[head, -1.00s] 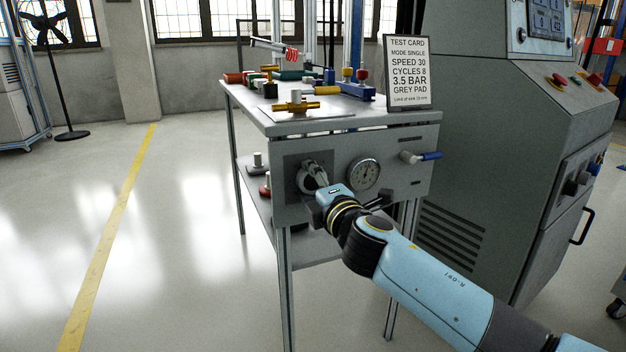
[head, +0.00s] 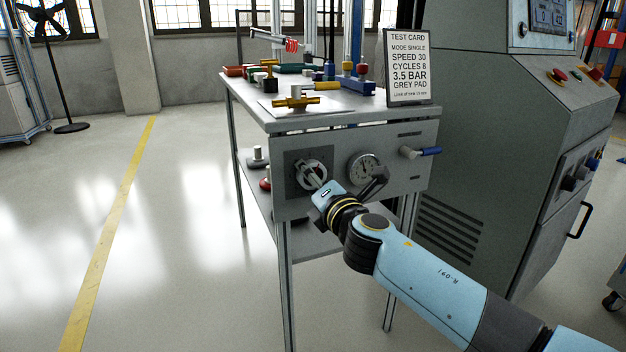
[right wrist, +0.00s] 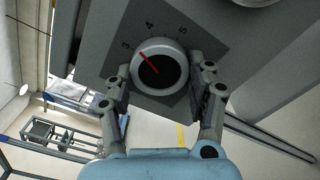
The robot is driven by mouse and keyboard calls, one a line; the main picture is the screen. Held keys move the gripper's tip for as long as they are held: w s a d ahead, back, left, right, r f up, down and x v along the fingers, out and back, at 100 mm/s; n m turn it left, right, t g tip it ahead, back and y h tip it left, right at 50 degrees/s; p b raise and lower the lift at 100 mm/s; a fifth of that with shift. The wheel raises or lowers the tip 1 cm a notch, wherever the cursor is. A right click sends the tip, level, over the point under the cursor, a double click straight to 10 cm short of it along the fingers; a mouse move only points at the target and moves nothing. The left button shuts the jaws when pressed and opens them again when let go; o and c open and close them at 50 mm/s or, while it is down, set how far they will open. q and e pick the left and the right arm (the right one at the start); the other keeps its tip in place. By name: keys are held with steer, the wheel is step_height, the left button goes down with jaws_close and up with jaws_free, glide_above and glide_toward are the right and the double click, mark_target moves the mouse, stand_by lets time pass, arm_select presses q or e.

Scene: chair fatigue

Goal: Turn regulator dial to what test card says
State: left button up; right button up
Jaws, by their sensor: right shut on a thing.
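The regulator dial (head: 311,174) is a pale round knob on a dark plate at the left of the table's front panel. In the right wrist view, the dial (right wrist: 160,68) shows a red pointer between 3 and 4, closer to 3; a 5 is also visible. My right gripper (right wrist: 160,82) is shut on the dial, one finger on each side of its rim. It also shows in the head view (head: 318,183). The test card (head: 408,66) stands upright on the table and reads MODE SINGLE, SPEED 30, CYCLES 8, 3.5 BAR, GREY PAD. My left gripper is not in view.
A round pressure gauge (head: 363,168) sits right of the dial, its needle too small to read. Coloured fittings and a brass valve (head: 296,103) lie on the table (head: 330,122). A large grey cabinet (head: 490,140) stands close on the right.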

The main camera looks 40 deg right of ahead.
steer(key=shift+f, duration=0.15)
steer(key=o, duration=1.1)
steer(key=shift+o, duration=0.4)
steer(key=v, duration=1.2)
steer(key=shift+s, duration=0.15)
